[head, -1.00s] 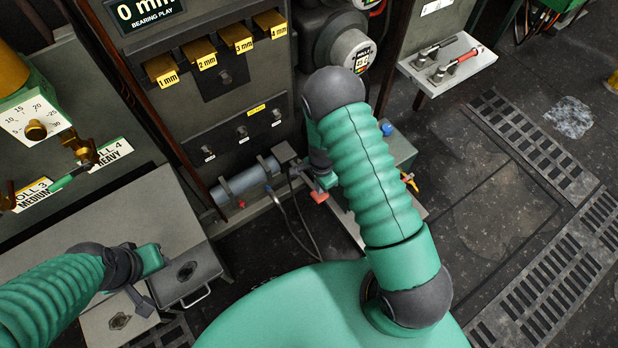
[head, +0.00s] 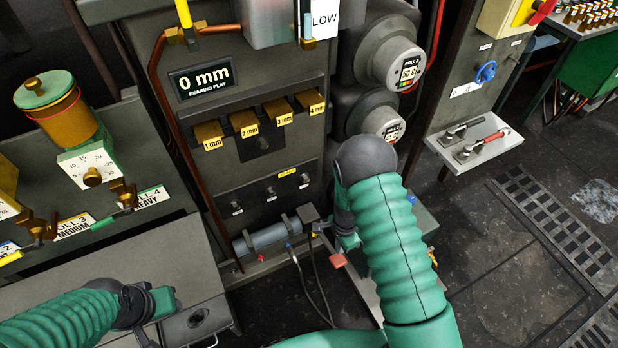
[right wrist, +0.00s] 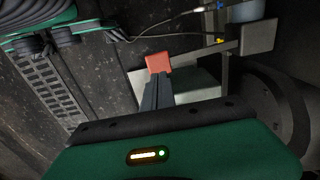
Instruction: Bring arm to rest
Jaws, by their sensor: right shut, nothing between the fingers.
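My right arm (head: 392,235) comes up from the bottom of the head view and bends down at its dark joint. My right gripper (head: 347,241) is partly hidden beside the arm, low in front of the machine. In the right wrist view its dark fingers (right wrist: 157,90) are together with nothing between them. A red block (right wrist: 158,62) appears just beyond their tips; whether they touch it I cannot tell. My left arm (head: 60,322) lies low at the left, its gripper (head: 150,318) over the grey bench; its fingers are not clear.
The machine panel (head: 250,160) with brass blocks and a "0 mm" display (head: 201,80) stands ahead. A grey cylinder (head: 268,238) and cables are low beside my right gripper. A lever shelf (head: 470,143) stands at right. Open floor (head: 500,290) with grates lies right.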

